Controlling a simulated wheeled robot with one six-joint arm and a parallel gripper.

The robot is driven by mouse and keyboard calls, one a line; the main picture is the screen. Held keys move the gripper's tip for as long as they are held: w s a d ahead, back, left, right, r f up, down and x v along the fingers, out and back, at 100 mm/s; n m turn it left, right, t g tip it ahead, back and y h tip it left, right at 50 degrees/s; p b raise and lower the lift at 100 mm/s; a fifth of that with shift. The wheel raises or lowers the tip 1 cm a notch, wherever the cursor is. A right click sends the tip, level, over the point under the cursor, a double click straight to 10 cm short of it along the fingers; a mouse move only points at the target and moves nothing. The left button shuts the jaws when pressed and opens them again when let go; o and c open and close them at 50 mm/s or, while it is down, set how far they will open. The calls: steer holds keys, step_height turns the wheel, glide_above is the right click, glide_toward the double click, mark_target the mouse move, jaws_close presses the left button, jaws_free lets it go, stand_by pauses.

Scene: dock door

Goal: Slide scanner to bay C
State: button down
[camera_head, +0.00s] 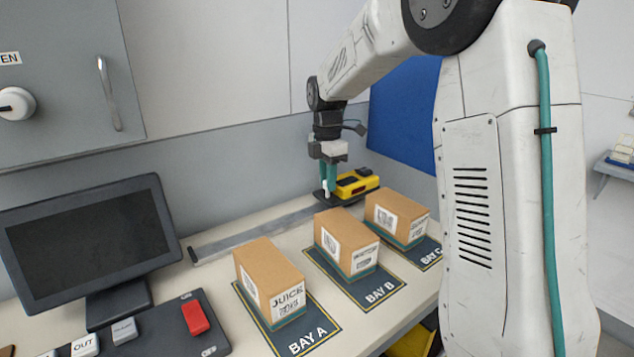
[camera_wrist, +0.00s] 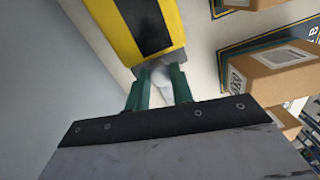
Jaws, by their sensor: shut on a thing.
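The scanner (camera_head: 358,183), a yellow and black device, sits at the far right end of the grey rail (camera_head: 255,231), at the back of the table behind the boxes of bays B and C. My gripper (camera_head: 328,188) is at its left side, shut on a pale knob of the scanner. In the wrist view the green fingers of my gripper (camera_wrist: 158,86) close around this pale knob, and the yellow scanner body (camera_wrist: 105,25) extends beyond them. The bay C mat (camera_head: 431,252) is partly hidden by its box and my arm.
Cardboard boxes stand on bay A (camera_head: 268,275), bay B (camera_head: 345,240) and bay C (camera_head: 396,212), in front of the rail. A monitor (camera_head: 88,240) and a dark pad with a red block (camera_head: 195,318) are at left. The rail left of my gripper is clear.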

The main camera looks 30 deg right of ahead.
steer(key=shift+d+r, duration=0.1)
steer(key=shift+d, duration=0.15)
steer(key=c, duration=1.2)
jaws_free()
steer(key=shift+d, duration=0.1)
steer(key=shift+w, duration=0.1)
step_height(320, 180, up, 8)
steer(key=shift+w+f, duration=0.1)
steer(key=shift+f, duration=0.05)
